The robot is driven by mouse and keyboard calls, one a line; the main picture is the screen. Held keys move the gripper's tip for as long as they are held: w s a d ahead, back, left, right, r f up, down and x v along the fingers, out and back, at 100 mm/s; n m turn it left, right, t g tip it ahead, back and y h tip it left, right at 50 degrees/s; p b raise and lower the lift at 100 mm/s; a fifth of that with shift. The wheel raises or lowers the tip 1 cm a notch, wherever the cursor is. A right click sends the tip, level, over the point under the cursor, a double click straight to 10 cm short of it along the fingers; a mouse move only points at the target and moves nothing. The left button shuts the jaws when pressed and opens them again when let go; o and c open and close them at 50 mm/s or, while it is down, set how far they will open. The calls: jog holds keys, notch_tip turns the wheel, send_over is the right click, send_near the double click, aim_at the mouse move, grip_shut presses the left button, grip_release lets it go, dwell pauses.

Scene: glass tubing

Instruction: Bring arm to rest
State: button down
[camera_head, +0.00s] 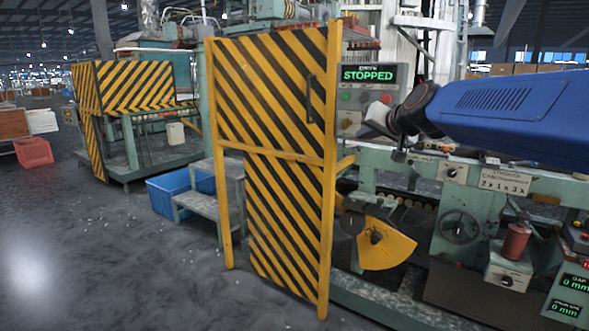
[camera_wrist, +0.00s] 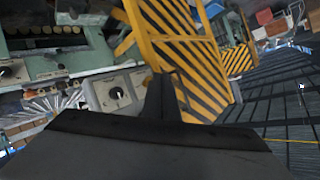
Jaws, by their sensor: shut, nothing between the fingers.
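My blue arm (camera_head: 520,112) reaches in from the right in the head view. My gripper (camera_head: 368,128) is at its left end, in front of the grey control panel, with the machine bed below. In the wrist view my gripper (camera_wrist: 161,88) is a dark shape at the lower middle. Its fingers are together and hold nothing. The panel (camera_head: 352,125) has a display reading STOPPED. The gripper and wrist hide part of its buttons.
A yellow and black striped gate (camera_head: 275,150) stands left of my gripper. Behind it are grey steps (camera_head: 205,200) and a blue bin (camera_head: 172,194). A yellow guard (camera_head: 386,247) and a handwheel (camera_head: 459,224) are below my arm. Open floor lies at the left.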

jog(key=s+d+f+n+g+h, duration=0.1)
jog(key=s+d+f+g, duration=0.1)
jog(key=s+f, duration=0.8)
jog(key=s+d+f+n+g+h, duration=0.1)
jog(key=s+d+f+g, duration=0.2)
jog(key=s+f, duration=0.7)
jog(key=s+d+f+g+h, duration=0.1)
jog(key=s+d+f+g, duration=0.2)
jog(key=s+f, duration=0.8)
jog(key=s, duration=0.9)
jog(key=shift+n+h, duration=0.3)
jog(key=shift+n, duration=0.1)
jog(key=shift+s+r, duration=0.1)
